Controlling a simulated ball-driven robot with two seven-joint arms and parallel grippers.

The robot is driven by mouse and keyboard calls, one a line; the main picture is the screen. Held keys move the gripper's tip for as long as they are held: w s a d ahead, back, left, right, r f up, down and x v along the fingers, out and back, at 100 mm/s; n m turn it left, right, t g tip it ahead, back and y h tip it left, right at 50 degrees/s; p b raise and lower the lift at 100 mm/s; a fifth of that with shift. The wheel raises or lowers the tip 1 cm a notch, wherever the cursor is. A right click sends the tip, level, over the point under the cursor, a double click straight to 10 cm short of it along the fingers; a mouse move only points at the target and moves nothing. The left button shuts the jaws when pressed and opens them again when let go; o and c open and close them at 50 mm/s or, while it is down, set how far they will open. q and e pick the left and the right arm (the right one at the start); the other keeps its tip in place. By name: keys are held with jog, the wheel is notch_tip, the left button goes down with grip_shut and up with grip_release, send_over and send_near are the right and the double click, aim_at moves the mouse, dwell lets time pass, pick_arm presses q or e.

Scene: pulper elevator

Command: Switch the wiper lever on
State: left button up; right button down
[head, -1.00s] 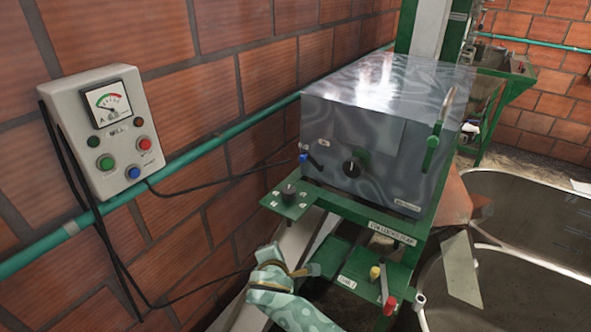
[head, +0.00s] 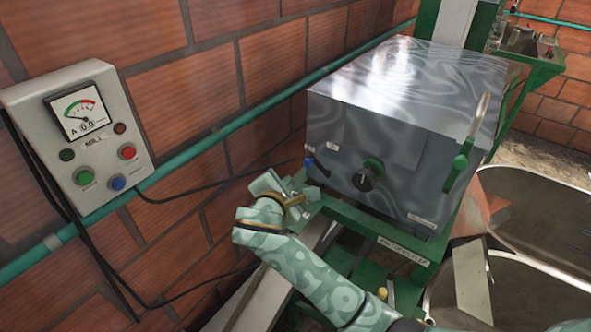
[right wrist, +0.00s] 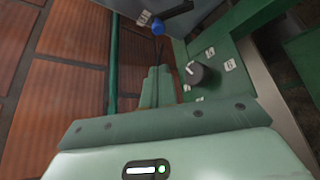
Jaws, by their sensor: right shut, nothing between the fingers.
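A small lever with a blue knob (head: 308,163) sits at the left of the grey metal box's front. Its label is too small to read, so I cannot confirm it is the wiper lever. My right gripper (head: 300,187) is just below and left of it, over the small green shelf. In the right wrist view, the closed, empty fingers (right wrist: 160,70) point toward the blue knob (right wrist: 158,28) with a gap between. A black rotary knob (right wrist: 203,75) stands on the green shelf to their right. My left gripper is not in view.
A control box (head: 85,140) with a meter and buttons hangs on the brick wall at left. My right arm partly hides the lower panel with a yellow knob (head: 382,293).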

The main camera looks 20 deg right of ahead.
aim_at(319, 167)
jog(key=x, duration=0.2)
jog(key=d+x, duration=0.1)
jog(key=x, duration=0.2)
jog(key=shift+s+r, duration=0.15)
jog(key=shift+s, duration=0.1)
jog(key=x, duration=0.3)
jog(key=shift+w, duration=0.4)
jog(key=shift+w+d+f, duration=0.4)
jog(key=shift+w+f, duration=0.05)
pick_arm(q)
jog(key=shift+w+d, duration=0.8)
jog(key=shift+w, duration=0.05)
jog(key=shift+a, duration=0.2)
